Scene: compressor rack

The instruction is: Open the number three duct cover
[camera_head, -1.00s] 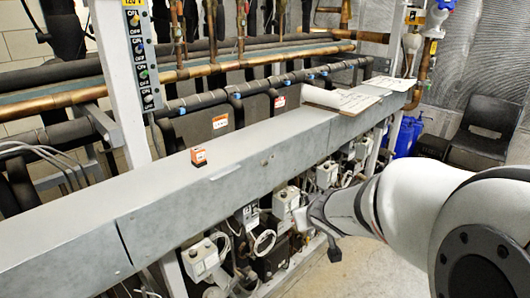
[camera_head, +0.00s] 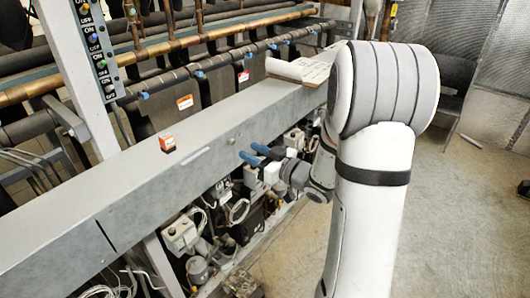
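A long grey metal duct (camera_head: 150,190) runs from the lower left to the upper middle. A seam crosses it near the left end, and its covers look closed. I cannot read a number on any cover. A pale strip (camera_head: 196,160) is on its front face. My gripper (camera_head: 252,154) has two blue-tipped fingers, parted with nothing between them. It is in front of the duct's front face, pointing at it, right of the pale strip. I cannot tell whether the fingertips touch the duct.
Valves, wiring and small grey boxes (camera_head: 180,234) crowd below. Copper pipes (camera_head: 150,50) run behind. Open floor (camera_head: 445,220) lies to the right.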

